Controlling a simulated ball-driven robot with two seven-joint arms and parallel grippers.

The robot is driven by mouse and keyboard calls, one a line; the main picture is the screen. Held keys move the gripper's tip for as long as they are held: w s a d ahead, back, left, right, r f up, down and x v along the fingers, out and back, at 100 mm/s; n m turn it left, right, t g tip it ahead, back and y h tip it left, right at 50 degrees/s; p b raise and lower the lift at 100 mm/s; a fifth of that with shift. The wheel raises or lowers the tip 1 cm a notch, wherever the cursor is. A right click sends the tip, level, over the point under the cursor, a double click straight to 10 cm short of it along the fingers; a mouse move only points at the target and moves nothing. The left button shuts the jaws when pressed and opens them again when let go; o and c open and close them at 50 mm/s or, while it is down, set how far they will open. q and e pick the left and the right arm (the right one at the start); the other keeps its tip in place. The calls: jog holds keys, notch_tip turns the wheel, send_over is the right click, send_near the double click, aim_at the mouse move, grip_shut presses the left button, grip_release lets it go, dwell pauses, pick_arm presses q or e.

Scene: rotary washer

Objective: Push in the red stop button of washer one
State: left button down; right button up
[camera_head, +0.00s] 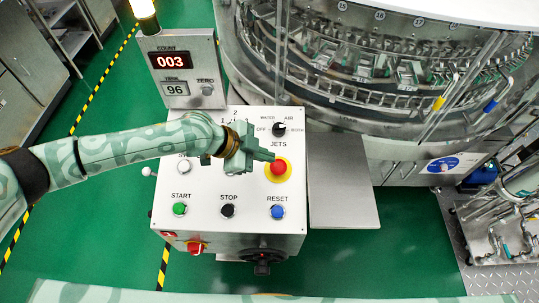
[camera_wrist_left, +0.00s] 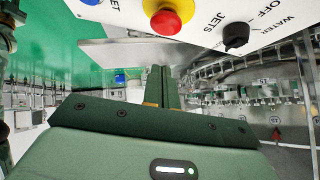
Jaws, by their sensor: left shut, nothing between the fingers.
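The red mushroom button (camera_head: 278,167) sits on a yellow ring at the right side of the white control panel (camera_head: 255,190). It also shows at the top of the left wrist view (camera_wrist_left: 165,21). My left gripper (camera_head: 268,155) is shut and empty, with its fingertips just above and left of the red button in the head view. In the left wrist view the shut fingers (camera_wrist_left: 162,82) appear below the button; whether they touch it I cannot tell. A black button labelled STOP (camera_head: 228,210) is lower on the panel. My right gripper is not in view.
Nearby are a JETS dial (camera_head: 279,129), a green START button (camera_head: 180,208) and a blue RESET button (camera_head: 277,211). A display post (camera_head: 180,74) reads COUNT 003. A metal shelf (camera_head: 340,185) joins the panel's right side. The rotary washer (camera_head: 370,80) stands behind.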

pick_arm(q)
jog(key=v, duration=0.7)
jog(key=shift+p, duration=0.4)
jog(key=shift+s, duration=0.2)
